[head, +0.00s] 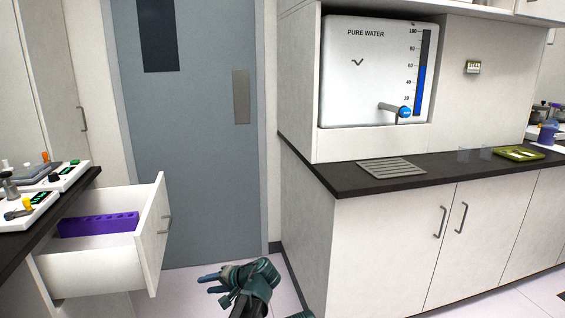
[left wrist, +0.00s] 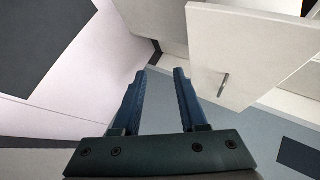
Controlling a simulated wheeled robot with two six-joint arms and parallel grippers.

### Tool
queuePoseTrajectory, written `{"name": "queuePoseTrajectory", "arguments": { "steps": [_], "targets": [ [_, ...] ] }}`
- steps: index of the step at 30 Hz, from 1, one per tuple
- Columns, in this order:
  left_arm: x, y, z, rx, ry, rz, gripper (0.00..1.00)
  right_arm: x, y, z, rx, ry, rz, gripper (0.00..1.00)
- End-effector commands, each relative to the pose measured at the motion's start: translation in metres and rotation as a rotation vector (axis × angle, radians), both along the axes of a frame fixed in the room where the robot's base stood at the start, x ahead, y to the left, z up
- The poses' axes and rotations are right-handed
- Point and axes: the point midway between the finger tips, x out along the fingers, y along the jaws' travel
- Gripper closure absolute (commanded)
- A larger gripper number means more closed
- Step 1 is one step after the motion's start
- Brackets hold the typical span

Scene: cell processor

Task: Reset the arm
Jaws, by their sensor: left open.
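My left gripper (head: 208,283) is at the bottom middle of the head view, in front of the lower part of the grey door. In the left wrist view its two blue fingers (left wrist: 160,85) are spread apart with nothing between them. The gripper is apart from the open drawer, to the right of it in the head view. My right gripper is not in view.
An open white drawer (head: 95,270) holding a purple rack (head: 98,224) sticks out at left. A grey door (head: 190,140) stands behind. At right, a dark counter (head: 345,182) bears a drain tray (head: 392,168) below a pure water tank (head: 378,75).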

Motion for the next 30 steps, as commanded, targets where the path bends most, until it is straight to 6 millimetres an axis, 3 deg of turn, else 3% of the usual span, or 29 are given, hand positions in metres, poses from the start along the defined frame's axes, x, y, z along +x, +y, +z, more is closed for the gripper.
{"name": "queuePoseTrajectory", "arguments": {
  "steps": [5, 9, 12, 25, 30],
  "targets": [
    [-0.057, 0.013, -0.044, -0.243, 0.083, 0.072, 0.58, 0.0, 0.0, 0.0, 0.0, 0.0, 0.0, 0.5],
    [-0.102, 0.006, -0.074, -0.468, 0.148, 0.122, 0.58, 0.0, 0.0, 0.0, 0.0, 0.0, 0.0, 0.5],
    [-0.123, -0.003, -0.086, -0.592, 0.18, 0.144, 0.58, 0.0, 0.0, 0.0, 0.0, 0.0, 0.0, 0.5],
    [-0.188, -0.044, -0.103, -0.982, 0.254, 0.19, 0.58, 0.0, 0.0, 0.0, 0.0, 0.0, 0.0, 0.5],
    [-0.194, -0.074, -0.104, -0.937, 0.314, 0.13, 0.58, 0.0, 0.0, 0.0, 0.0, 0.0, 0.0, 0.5]
  ]
}}
